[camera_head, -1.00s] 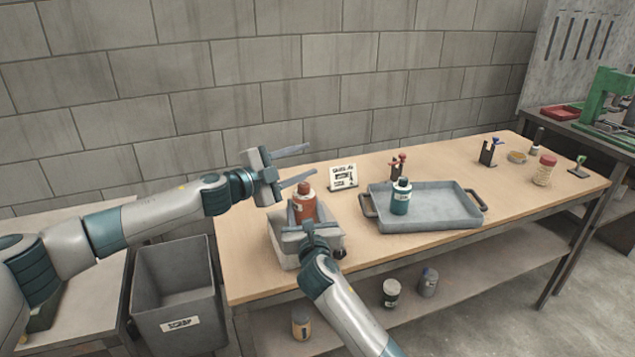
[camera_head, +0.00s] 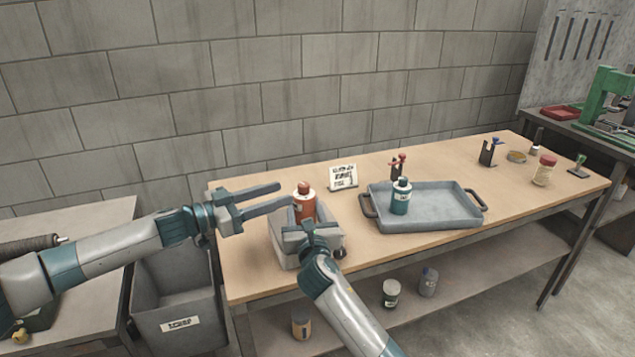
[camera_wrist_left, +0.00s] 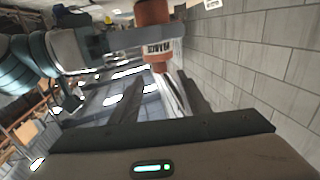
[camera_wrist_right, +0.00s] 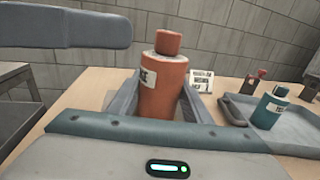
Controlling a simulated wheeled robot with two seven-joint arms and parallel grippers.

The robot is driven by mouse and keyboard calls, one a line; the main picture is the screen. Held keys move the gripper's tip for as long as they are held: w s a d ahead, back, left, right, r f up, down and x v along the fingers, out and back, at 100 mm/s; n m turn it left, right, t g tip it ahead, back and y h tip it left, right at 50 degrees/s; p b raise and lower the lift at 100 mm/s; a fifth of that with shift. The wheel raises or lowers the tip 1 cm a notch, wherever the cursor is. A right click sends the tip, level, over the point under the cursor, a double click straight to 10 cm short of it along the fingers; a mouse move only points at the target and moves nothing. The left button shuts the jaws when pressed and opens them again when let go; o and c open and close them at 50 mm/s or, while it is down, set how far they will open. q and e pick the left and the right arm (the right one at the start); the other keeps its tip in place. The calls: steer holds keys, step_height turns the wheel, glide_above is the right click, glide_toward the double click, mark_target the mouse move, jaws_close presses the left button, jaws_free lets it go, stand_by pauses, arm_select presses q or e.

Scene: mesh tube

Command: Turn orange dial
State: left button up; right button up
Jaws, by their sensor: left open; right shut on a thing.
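My right gripper (camera_head: 305,226) is shut on the orange bottle, with a finger on either side. My left gripper (camera_head: 284,195) is open and empty, its fingers pointing right towards the cap from the left, apart from it in the head view. The bottle's lower part is hidden.
A scrap bin (camera_head: 180,300) stands left of the bench. The bench front between is clear.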

mark_target(304, 189)
stand_by(0.3)
arm_select(q)
steer(key=x, duration=1.2)
jaws_close()
